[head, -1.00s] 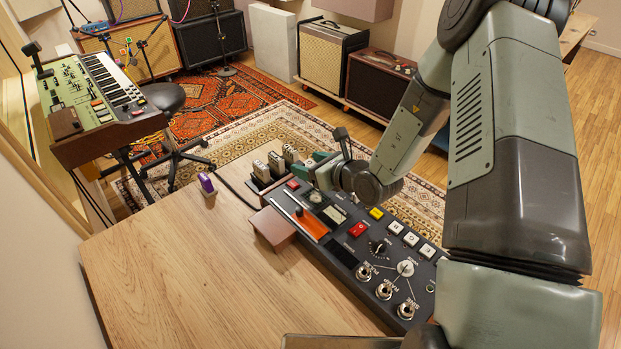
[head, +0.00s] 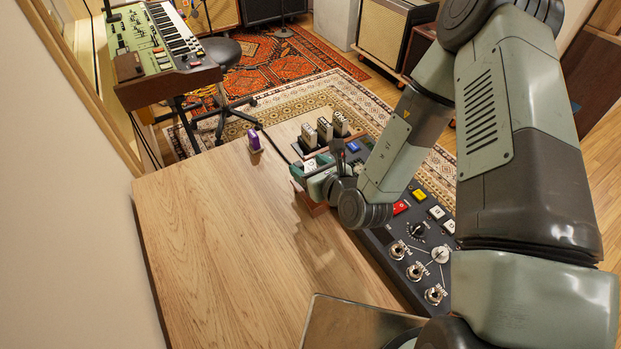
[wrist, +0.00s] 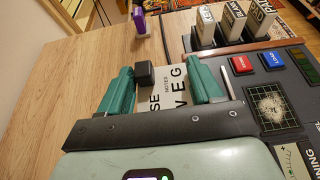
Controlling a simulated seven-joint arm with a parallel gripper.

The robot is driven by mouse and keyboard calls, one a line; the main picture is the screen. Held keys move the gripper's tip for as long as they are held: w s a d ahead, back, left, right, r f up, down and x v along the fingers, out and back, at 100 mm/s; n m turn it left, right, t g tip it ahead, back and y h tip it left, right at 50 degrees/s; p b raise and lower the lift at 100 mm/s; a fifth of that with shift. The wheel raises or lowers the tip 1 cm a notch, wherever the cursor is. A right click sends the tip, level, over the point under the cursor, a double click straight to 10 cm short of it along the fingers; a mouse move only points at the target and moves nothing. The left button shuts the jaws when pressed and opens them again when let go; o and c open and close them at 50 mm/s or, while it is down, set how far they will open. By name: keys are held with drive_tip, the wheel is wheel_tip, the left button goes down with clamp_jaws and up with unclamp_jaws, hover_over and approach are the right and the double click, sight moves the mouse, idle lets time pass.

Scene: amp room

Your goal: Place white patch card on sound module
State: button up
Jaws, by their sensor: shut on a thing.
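My gripper (wrist: 160,76) has its two green fingers apart in the wrist view, closed on a white card (wrist: 176,88) with black lettering, which I take to be the white patch card. A small black block shows by the card's left side; I cannot tell whether it belongs to the card. In the head view my gripper (head: 312,173) is over the far left end of the dark grey control panel (head: 385,240), which appears to be the sound module. The arm and fingers hide that end, so I cannot tell whether the card touches it.
Several white cards (head: 325,130) stand upright in dark slots just beyond the gripper. A purple card (head: 254,140) stands on the wooden tabletop (head: 215,245) to the left. The panel carries knobs, buttons and jacks. The tabletop's middle is clear.

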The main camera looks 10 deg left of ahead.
drive_tip(key=shift+f, duration=2.1)
drive_tip(key=shift+f, duration=0.1)
drive_tip(key=o, duration=1)
drive_tip(key=shift+s+d+r, duration=0.1)
drive_tip(key=shift+d+r, duration=0.05)
drive_tip(key=shift+r, duration=0.05)
drive_tip(key=v, duration=0.7)
